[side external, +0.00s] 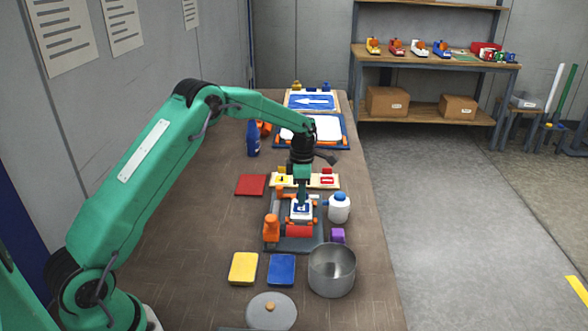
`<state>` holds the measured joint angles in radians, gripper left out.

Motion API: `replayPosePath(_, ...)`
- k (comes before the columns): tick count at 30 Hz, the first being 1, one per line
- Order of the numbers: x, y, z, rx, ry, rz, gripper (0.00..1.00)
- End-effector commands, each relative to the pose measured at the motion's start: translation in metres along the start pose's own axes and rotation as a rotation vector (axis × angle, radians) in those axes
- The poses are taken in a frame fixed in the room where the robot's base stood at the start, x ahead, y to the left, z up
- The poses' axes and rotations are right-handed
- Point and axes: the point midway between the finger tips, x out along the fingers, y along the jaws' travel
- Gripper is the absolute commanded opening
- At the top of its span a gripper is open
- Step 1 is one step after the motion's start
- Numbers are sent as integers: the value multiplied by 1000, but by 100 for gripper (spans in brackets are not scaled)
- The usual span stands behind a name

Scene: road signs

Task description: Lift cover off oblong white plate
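My green arm reaches over the table, and my gripper (301,196) points down at a small blue-and-white sign piece marked P (302,209). The fingers are small and dark here, and I cannot tell whether they are open, shut or touching the piece. The P piece sits on a grey fixture (284,244) with orange parts. A white plate (328,130) lies on a blue frame farther back, partly hidden by my arm. I cannot tell which thing is the cover.
A steel pot (332,272), a round grey lid (271,312), yellow (243,268) and blue (281,269) pads lie in front. A white bottle (339,209) and purple block (337,235) stand right of the fixture.

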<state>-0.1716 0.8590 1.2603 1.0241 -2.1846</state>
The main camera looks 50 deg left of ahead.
Motion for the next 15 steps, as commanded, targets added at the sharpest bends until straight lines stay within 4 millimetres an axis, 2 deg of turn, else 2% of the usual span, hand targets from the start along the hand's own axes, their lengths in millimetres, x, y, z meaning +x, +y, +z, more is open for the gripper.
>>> replayPosePath(2,0,0,0,0,0,0,34)
replayPosePath(7,0,0,0,0,0,0,2)
replayPosePath(15,0,0,0,0,0,0,0)
